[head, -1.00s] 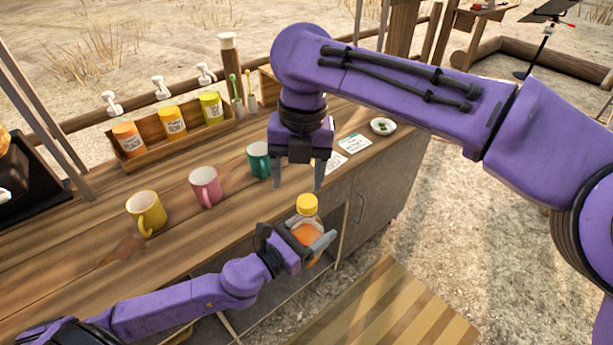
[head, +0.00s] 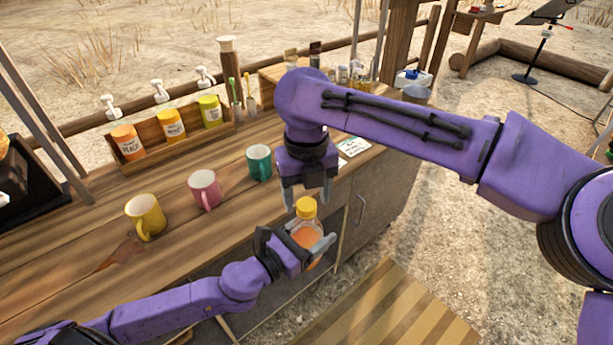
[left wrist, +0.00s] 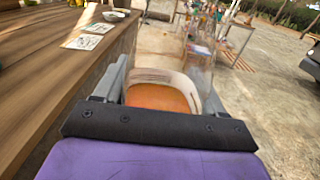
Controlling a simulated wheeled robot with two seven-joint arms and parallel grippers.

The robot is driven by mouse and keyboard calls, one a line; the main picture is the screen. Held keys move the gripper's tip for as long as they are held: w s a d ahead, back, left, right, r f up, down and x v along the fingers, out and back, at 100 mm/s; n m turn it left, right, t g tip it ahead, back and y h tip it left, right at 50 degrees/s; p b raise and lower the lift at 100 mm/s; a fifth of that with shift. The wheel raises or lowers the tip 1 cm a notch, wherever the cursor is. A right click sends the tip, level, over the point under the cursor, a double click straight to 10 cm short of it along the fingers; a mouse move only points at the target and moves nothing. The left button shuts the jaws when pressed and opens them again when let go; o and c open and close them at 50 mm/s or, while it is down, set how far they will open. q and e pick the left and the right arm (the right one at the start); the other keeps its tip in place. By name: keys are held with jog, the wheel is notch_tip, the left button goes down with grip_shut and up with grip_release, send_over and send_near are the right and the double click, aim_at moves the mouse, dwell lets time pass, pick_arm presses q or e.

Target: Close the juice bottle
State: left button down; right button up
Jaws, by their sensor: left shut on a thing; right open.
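The juice bottle (head: 305,236) is clear with orange juice in it and a yellow cap (head: 306,207) on its top. Whether the cap is screwed tight cannot be told. My left gripper (head: 312,246) is shut around the bottle's body and holds it nearly upright in front of the counter's edge. In the left wrist view the bottle (left wrist: 165,95) sits between the fingers, its cap out of sight. My right gripper (head: 308,201) is open, pointing down, with its fingertips just above or around the cap; contact cannot be told.
Yellow (head: 147,217), pink (head: 205,189) and green (head: 259,162) mugs stand on the wooden counter (head: 175,247). A rack of jars (head: 172,126) is behind them. Cards (head: 353,147) lie near the right end. Open ground is to the right.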

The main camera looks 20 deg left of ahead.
jog(key=shift+f, duration=0.45)
jog(key=c, duration=1.1)
jog(key=m, duration=0.4)
jog(key=shift+m, duration=0.4)
jog(key=m, duration=0.5)
jog(key=shift+s, duration=0.1)
jog(key=o, duration=1.2)
